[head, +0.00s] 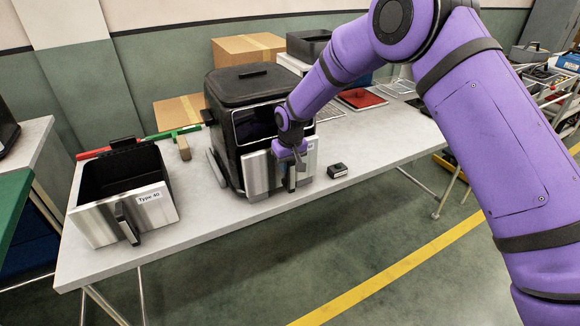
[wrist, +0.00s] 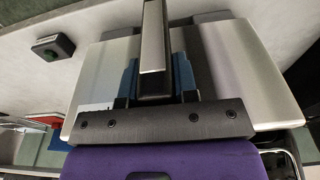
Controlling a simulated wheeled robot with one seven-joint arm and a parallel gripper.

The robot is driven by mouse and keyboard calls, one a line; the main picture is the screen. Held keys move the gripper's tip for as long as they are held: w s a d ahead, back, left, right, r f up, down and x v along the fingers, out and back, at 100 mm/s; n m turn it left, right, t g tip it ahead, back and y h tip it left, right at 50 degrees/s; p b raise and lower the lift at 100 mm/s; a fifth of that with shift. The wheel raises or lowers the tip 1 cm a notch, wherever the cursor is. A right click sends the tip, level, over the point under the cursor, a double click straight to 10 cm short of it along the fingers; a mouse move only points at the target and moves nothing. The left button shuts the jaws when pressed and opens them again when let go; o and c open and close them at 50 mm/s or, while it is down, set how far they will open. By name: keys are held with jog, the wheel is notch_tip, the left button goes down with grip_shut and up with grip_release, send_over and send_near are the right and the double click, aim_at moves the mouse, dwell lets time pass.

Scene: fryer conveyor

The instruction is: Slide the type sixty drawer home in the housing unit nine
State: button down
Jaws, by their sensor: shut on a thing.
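The black housing (head: 222,128) stands on the grey table, with a dark glossy panel on its upper front. A drawer with a brushed silver front (head: 258,175) sits in its lower front opening; I cannot tell whether it is fully flush. A label on that front is too small to read. My gripper (head: 291,168) is in front of it, shut on the drawer handle. In the wrist view the blue fingers (wrist: 158,80) lie on both sides of the dark handle (wrist: 153,45), with the silver front (wrist: 235,70) behind. The housing's unit number is not readable.
Another drawer, labelled Type 40 (head: 103,223), stands on the table at the left, black inside. A small black box (head: 337,170) sits right of the housing and shows in the wrist view (wrist: 53,46).

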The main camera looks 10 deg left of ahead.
jog(key=w+a, duration=0.2)
jog(key=w, duration=0.1)
dwell(0.8)
dwell(0.3)
jog(key=c, duration=0.8)
grip_release()
jog(key=shift+s+f, duration=0.1)
jog(key=shift+f, duration=0.05)
